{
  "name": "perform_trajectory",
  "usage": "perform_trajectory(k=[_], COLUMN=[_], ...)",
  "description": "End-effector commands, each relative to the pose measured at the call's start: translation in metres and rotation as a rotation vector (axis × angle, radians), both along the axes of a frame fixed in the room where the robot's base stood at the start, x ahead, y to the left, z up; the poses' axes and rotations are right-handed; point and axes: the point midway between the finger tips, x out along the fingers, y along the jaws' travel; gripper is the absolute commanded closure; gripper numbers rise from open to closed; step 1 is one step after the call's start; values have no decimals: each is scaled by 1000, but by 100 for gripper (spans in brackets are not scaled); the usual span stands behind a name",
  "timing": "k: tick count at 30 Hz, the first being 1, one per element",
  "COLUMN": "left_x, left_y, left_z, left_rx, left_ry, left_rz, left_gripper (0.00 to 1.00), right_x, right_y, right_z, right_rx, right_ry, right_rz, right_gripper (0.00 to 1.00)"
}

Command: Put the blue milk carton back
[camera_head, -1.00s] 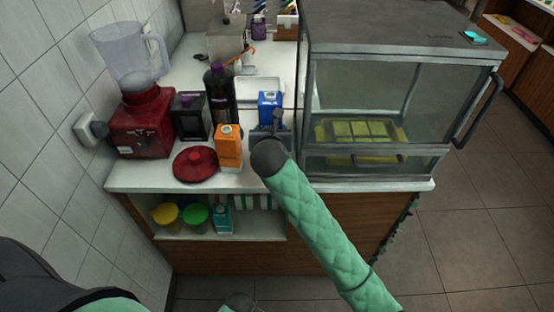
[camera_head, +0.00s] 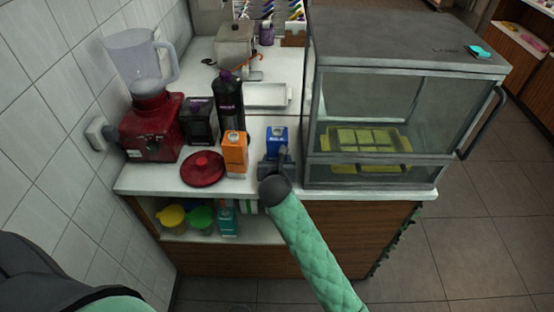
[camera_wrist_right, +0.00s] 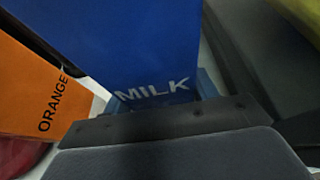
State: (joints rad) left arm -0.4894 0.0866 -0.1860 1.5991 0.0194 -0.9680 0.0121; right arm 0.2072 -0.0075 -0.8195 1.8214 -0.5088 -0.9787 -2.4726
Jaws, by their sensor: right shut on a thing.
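The blue milk carton (camera_head: 277,138) stands upright at the counter's front, between the orange carton (camera_head: 235,153) and the glass case. My right gripper (camera_head: 274,160) is at its front side, shut on it. In the right wrist view the blue carton (camera_wrist_right: 150,45) fills the top middle with "MILK" readable, right at the gripper (camera_wrist_right: 165,120). I cannot tell whether its base touches the counter; the gripper hides it. My left gripper is not visible.
The glass case (camera_head: 400,120) with a yellow tray stands close on the right. A red lid (camera_head: 202,169), a black carton (camera_head: 199,121), a dark bottle (camera_head: 229,104) and a red blender (camera_head: 152,128) are to the left. A white tray (camera_head: 266,95) lies behind.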

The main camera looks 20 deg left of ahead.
Motion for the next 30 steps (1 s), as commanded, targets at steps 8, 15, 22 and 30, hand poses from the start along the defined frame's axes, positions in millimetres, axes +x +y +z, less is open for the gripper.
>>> perform_trajectory(k=[8, 15, 22, 30], left_x=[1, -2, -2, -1], left_y=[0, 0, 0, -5], left_z=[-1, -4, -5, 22], left_rx=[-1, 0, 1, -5], left_ry=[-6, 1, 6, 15], left_rz=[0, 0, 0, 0], left_gripper=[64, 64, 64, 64], right_x=[0, 0, -1, -38], right_y=[0, 0, 0, -11], right_z=[-2, -2, 0, 15], right_rx=[-1, 0, 0, -1], right_ry=[0, 0, -1, -3], right_rz=[0, 0, 0, 2], right_gripper=[36, 20, 20, 20])
